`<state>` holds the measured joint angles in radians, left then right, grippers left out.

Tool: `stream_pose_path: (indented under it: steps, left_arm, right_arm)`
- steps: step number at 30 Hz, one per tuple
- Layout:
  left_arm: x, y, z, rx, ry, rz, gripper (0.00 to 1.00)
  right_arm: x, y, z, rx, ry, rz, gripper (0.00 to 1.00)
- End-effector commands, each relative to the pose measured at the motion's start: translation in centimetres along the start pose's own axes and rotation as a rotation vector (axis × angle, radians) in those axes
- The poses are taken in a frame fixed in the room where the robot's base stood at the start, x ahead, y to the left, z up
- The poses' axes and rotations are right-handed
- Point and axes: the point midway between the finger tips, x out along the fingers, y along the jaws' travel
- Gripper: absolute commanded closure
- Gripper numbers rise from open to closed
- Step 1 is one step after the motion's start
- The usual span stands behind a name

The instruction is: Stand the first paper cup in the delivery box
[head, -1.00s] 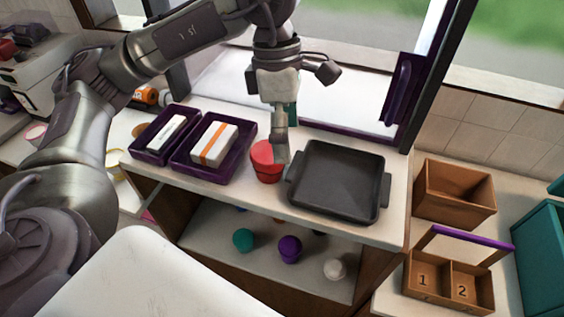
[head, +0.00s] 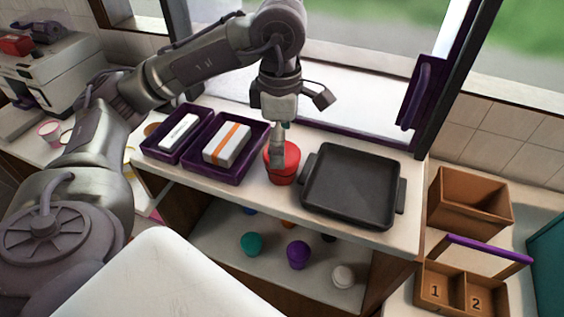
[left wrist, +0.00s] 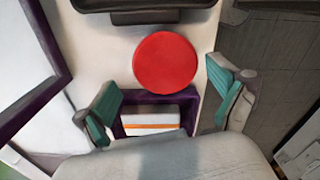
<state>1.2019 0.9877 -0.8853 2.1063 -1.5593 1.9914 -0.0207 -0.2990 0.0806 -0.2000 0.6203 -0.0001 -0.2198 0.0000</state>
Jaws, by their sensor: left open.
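A red round container (head: 288,172) with a flat top stands on the counter between the purple trays and the dark pan; its top is a plain red disc in the left wrist view (left wrist: 165,62). I cannot tell if it is a paper cup. My left gripper (head: 277,152) is open and points down at it, overlapping it in the head view. In the left wrist view the teal-padded fingers (left wrist: 165,103) are apart with nothing gripped. A pinkish-white cup (head: 49,131) stands at the far left. The delivery box (head: 456,303), with compartments 1 and 2 and a purple handle, is at the lower right.
A dark square pan (head: 352,187) lies right of the red container. Two purple trays (head: 235,178) with white packs lie left of it. An open brown box (head: 468,212) stands behind the delivery box. Several coloured tubs sit on the shelf below.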

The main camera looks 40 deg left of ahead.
Motion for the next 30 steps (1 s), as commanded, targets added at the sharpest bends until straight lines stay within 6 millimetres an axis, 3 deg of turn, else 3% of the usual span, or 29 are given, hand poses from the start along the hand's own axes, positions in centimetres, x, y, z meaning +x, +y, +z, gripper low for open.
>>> stream_pose_path:
  steps: [6, 9, 19, 30]
  left_arm:
    - [2.7, -0.8, 0.2, 0.001, 0.005, -0.006, 0.04]
    - [4.2, -0.7, 0.2, 0.0, 0.004, -0.005, 0.04]
    - [5.0, -0.6, 0.3, 0.001, 0.0, -0.001, 0.06]
    - [4.9, -0.6, 0.3, 0.0, 0.0, -0.001, 0.68]
  right_arm:
    - [-1.9, 0.0, -0.2, 0.0, 0.0, 0.0, 0.6]
    - [-2.0, 0.0, -0.2, 0.0, 0.0, 0.0, 0.6]
    - [-2.0, 0.0, -0.2, 0.0, 0.0, 0.0, 0.6]
    - [-2.0, 0.0, -0.1, 0.0, -0.001, 0.0, 0.6]
